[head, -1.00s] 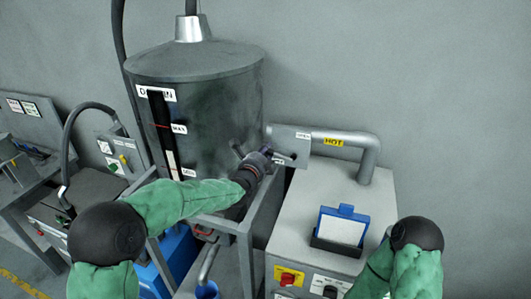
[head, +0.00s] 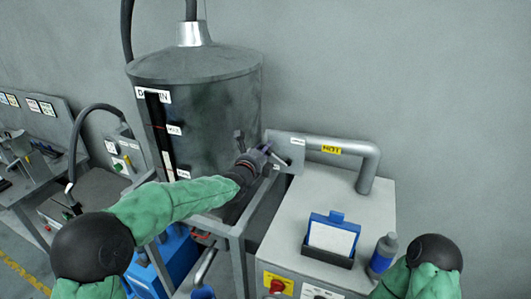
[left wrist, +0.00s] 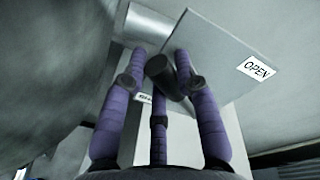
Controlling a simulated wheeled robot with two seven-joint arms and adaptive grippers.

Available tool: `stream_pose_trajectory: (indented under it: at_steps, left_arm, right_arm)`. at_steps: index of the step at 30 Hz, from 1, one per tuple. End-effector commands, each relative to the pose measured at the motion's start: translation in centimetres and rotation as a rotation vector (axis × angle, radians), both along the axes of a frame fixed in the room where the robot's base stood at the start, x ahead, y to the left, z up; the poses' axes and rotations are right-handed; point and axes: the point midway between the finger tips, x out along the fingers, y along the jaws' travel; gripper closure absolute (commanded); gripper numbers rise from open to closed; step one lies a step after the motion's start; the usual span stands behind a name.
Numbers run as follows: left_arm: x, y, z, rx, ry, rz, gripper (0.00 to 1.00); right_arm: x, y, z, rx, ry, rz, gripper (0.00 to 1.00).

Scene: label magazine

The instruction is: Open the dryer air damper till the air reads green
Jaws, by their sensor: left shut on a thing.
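The dryer is a large grey drum (head: 210,115) with a dark sight strip on its front. A flat grey damper plate (head: 286,146) stands at its right side where the hot-air pipe meets it. The plate also shows in the left wrist view (left wrist: 225,55), with an OPEN label (left wrist: 257,68) at its right and a second, partly hidden label lower left. My left gripper (head: 265,155) is shut on the dark damper handle (left wrist: 160,70), its fingers around it just in front of the plate. I cannot make out an air reading.
A pipe with a yellow HOT label (head: 331,149) runs right from the plate into a grey cabinet (head: 290,215). A metal frame (head: 240,255) stands below my left forearm.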

Motion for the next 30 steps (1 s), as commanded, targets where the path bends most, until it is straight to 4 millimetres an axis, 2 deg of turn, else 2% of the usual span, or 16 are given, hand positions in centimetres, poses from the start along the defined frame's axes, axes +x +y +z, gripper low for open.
stream_pose_trajectory:
  at_steps: [9,10,12,23,30]
  left_arm:
    - [-0.1,-0.2,0.0,0.004,-0.002,-0.003,1.00]
    - [0.0,-0.2,0.0,0.004,-0.002,-0.003,0.61]
    - [-0.1,-0.2,0.0,0.003,-0.001,-0.003,0.44]
    - [-0.1,-0.1,0.0,0.003,-0.001,-0.002,0.44]
    - [-2.1,0.5,0.4,0.002,-0.002,-0.002,0.44]
  right_arm:
    - [0.0,0.0,0.0,0.000,0.000,0.000,0.60]
    - [0.0,0.0,0.0,0.000,0.000,0.000,0.60]
    - [0.0,0.0,0.0,0.000,0.000,0.000,0.60]
    - [0.0,0.0,0.0,0.000,0.000,0.000,0.60]
    - [0.0,0.0,0.0,0.000,0.000,0.000,0.60]
